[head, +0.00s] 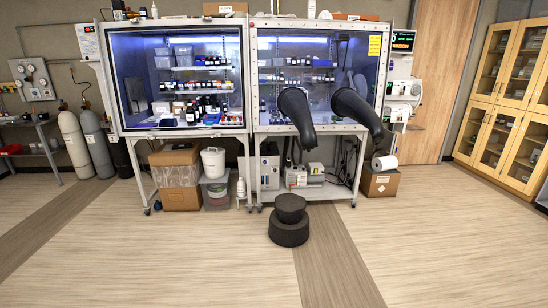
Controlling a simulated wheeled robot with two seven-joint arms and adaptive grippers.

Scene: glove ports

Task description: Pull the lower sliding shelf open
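A glovebox bench with two lit glass-fronted bays stands ahead across the floor. Under the right bay is a low shelf (330,193) with boxy instruments on it. It appears to be in line with the frame, but I cannot tell whether it is the sliding one. Inside the left bay, an upper shelf and a lower shelf (205,93) hold containers and bottles; slides or handles are too small to make out. Neither of my grippers is in view.
Two black gloves (297,112) (357,112) hang out from the right bay. A black two-tiered round stool (289,218) stands on the floor before the bench. Boxes (176,178) sit under the left bay, and a carton (380,183) at right. The near floor is clear.

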